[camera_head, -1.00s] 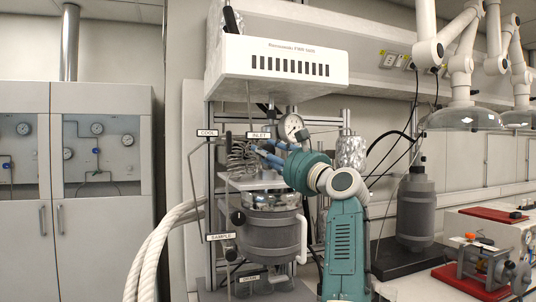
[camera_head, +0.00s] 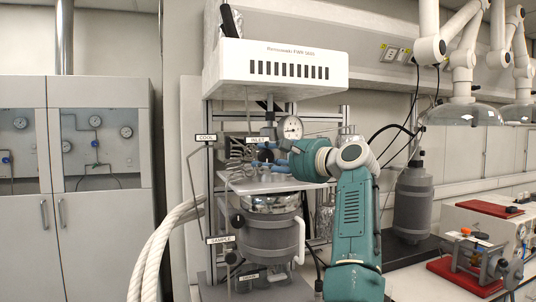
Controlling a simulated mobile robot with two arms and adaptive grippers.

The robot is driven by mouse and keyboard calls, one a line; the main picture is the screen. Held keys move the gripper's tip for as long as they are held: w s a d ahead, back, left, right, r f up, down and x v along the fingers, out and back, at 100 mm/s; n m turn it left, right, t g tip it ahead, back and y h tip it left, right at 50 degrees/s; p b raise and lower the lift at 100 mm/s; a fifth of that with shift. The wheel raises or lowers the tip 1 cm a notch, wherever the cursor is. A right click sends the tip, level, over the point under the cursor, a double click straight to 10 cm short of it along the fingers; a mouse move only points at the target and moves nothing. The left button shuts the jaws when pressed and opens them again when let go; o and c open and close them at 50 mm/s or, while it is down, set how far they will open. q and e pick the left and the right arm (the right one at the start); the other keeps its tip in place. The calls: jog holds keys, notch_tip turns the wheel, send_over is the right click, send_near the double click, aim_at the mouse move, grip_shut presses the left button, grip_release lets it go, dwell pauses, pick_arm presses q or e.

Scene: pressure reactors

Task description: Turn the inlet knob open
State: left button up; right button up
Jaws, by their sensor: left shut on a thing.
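The reactor stand holds a grey vessel (camera_head: 270,237) under a white box. The INLET label (camera_head: 258,140) is at the upper middle of the stand, left of a round pressure gauge (camera_head: 292,128). My left gripper (camera_head: 266,156) reaches in from the right, just below the INLET label. It is shut on the inlet knob, which its fingers mostly hide. The teal wrist (camera_head: 312,158) is roughly level behind the fingers. My right gripper is not in view.
Coiled tubing (camera_head: 238,152) and the COOL label (camera_head: 205,138) are close on the left. The SAMPLE label (camera_head: 221,240) is lower. White hoses (camera_head: 160,245) hang at left. A grey bottle (camera_head: 412,205) and red-based devices stand on the right bench.

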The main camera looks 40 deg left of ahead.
pick_arm(q)
jog(key=shift+s+r+n, duration=0.1)
jog(key=shift+s+n, duration=0.05)
jog(key=shift+n, duration=0.35)
jog(key=shift+f, duration=0.2)
jog(key=o, duration=1.1)
jog(key=shift+s+r, duration=0.2)
jog(key=shift+s, duration=0.15)
jog(key=shift+w+d, duration=0.1)
jog(key=shift+w+d+f, duration=0.1)
jog(key=shift+d, duration=0.25)
jog(key=d, duration=0.3)
jog(key=s+d, duration=0.1)
jog(key=d, duration=0.3)
jog(key=d+r, duration=0.1)
jog(key=d, duration=0.3)
jog(key=shift+s, duration=0.25)
